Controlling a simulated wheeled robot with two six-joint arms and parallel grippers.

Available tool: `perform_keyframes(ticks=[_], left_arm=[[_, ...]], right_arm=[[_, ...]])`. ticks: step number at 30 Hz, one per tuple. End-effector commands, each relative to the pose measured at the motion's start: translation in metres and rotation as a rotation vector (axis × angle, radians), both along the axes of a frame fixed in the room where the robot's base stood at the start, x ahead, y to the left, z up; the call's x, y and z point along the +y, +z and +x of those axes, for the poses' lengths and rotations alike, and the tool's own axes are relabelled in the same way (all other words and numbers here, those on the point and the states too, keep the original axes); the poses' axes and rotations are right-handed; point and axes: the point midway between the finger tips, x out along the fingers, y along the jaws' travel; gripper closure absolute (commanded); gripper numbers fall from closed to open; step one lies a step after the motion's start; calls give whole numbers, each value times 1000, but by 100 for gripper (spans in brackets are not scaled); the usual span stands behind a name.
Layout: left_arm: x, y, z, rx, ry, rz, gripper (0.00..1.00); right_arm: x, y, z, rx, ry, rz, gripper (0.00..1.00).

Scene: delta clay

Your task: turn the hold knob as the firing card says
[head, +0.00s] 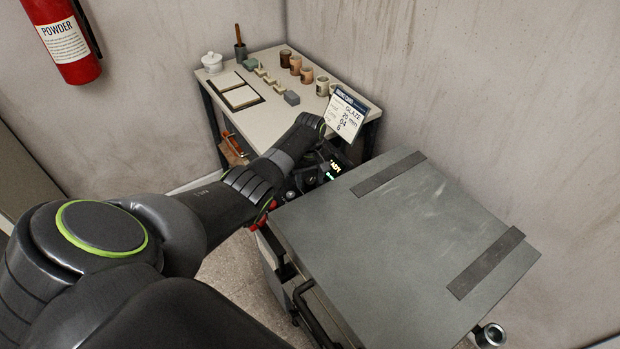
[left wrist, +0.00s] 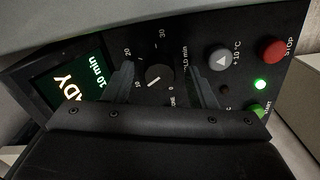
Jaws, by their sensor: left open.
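The hold knob (left wrist: 159,77) is a dark round knob on the black control panel, marked 0, 10, 20 and 30 around it. Its white mark appears to point near 10. The panel display (left wrist: 78,85) shows a ready message and "10 min"; it also shows small in the head view (head: 334,168). My left gripper (left wrist: 160,88) is open, one finger on each side of the knob; contact cannot be told. In the head view my arm mostly hides it. The firing card (head: 348,113) stands tilted behind the panel, reading "GLAZE" and a minutes line, apparently 25 min.
A grey +10 °C button (left wrist: 218,59), red stop button (left wrist: 273,50) and green start button (left wrist: 257,110) sit beside the knob. The grey kiln lid (head: 400,250) is at right. A table (head: 225,75) with pots and clay pieces stands behind.

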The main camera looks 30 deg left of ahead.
Motion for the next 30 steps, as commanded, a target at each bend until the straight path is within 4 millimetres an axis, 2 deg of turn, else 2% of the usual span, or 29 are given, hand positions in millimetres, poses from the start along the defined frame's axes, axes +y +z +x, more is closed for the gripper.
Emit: perform_keyframes(ticks=[4,5,12,15,23,30], left_arm=[[0,0,0,0,0,0,49],[0,0,0,0,0,0,51],[0,1,0,0,0,0,83],[0,1,0,0,0,0,93],[0,1,0,-1,-32,-1,93],[0,2,0,1,-160,-1,93]], right_arm=[[0,0,0,1,0,0,64],[0,0,0,1,0,0,64],[0,0,0,0,0,0,64],[0,0,1,0,0,0,64],[0,2,2,-2,0,0,64],[0,7,3,-3,0,0,64]])
